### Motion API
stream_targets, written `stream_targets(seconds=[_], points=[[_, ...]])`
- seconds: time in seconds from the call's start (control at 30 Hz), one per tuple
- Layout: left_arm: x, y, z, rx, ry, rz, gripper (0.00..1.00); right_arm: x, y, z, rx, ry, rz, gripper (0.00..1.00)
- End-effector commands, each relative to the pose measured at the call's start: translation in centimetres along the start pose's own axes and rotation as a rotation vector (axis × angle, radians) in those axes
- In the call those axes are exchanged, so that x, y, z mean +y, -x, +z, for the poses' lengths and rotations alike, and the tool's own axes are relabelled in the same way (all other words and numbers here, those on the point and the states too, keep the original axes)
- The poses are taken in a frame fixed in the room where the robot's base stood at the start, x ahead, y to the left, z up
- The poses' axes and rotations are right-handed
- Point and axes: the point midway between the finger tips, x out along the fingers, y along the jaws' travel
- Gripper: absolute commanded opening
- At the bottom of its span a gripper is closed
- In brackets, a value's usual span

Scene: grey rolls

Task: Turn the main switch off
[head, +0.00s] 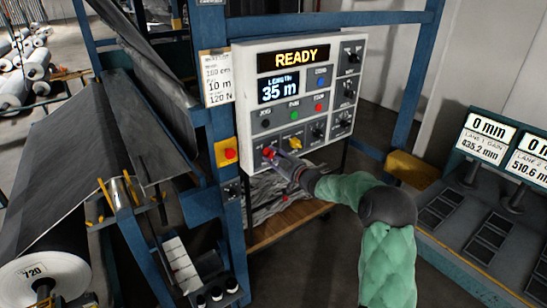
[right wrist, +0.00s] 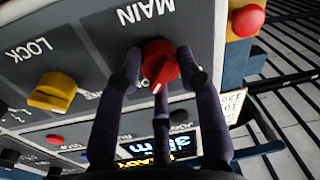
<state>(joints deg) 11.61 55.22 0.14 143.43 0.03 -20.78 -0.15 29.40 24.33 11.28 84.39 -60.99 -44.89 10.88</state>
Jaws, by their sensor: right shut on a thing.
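The main switch is a red rotary knob (right wrist: 160,62) under the upside-down word MAIN in the right wrist view. A white pointer line on it points toward the bottom of that view. In the head view the red knob (head: 268,152) sits at the lower left of the control panel (head: 345,122). My right gripper (right wrist: 162,76) has its dark fingers closed around the knob, one on each side and one in the middle. In the head view my right gripper (head: 279,160) partly covers the knob. My left gripper is not in view.
A yellow lock knob (right wrist: 53,92) is beside the main switch. A red button on a yellow box (head: 229,154) is on the blue post left of the panel. The display (head: 295,58) reads READY. A shelf with grey material (head: 275,205) is below.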

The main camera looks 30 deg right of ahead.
Motion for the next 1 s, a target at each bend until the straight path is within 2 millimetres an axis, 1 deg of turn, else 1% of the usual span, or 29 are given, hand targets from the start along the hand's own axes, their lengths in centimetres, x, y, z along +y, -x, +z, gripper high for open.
stream_targets(seconds=[0.17,0.37,1.0], points=[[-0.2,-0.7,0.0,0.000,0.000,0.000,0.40,-0.1,0.0,0.0,-0.003,0.061,-0.002,0.04],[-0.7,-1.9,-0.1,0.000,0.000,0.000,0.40,-0.1,0.0,0.0,-0.012,0.198,-0.005,0.04],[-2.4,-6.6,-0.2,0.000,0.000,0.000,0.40,-0.3,-0.1,-0.1,-0.060,0.798,-0.021,0.04]])
